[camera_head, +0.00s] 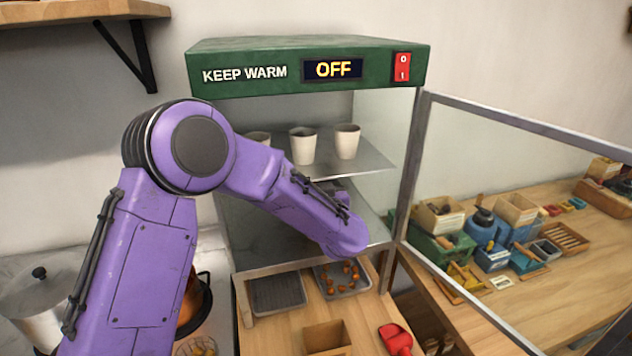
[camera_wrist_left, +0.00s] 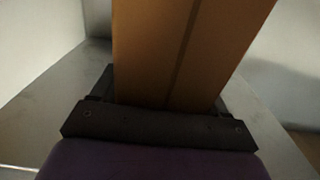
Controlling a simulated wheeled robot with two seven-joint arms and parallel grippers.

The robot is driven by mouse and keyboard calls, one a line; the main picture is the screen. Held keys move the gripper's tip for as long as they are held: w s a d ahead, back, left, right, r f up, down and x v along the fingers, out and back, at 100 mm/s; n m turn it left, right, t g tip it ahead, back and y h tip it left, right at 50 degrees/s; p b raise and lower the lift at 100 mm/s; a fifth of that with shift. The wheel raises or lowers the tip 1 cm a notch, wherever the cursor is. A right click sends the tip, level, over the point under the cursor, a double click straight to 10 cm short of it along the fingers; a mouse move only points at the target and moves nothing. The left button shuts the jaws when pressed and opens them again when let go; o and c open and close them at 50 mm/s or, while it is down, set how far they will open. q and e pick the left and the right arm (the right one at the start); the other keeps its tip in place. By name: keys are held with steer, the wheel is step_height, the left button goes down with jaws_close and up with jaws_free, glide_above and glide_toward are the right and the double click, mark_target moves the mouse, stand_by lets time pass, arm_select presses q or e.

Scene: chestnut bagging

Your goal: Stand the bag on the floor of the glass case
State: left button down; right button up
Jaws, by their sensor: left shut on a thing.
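The brown paper bag (camera_wrist_left: 185,50) fills the middle of the left wrist view. My left gripper (camera_wrist_left: 160,110) is shut on it; the fingertips are mostly hidden by the bag. In the head view my purple left arm reaches into the lower part of the glass case (camera_head: 308,75), below its shelf, and hides the bag. The case's floor (camera_head: 375,228) shows beside my arm, and a grey metal surface (camera_wrist_left: 52,95) shows around the bag in the wrist view. I cannot tell whether the bag touches the floor. My right gripper is not in view.
White cups (camera_head: 303,146) stand on the case's glass shelf (camera_head: 365,166). The glass door (camera_head: 520,190) stands open at the right. In front are a tray of chestnuts (camera_head: 325,286), a dark tray (camera_head: 277,293), a wooden box (camera_head: 327,338) and a red scoop (camera_head: 396,338).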

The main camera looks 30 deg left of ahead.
arm_select(q)
steer(key=shift+f, duration=0.15)
jaws_free()
steer(key=b+v, duration=0.5)
steer(key=v, duration=0.7)
steer(key=shift+d, duration=0.1)
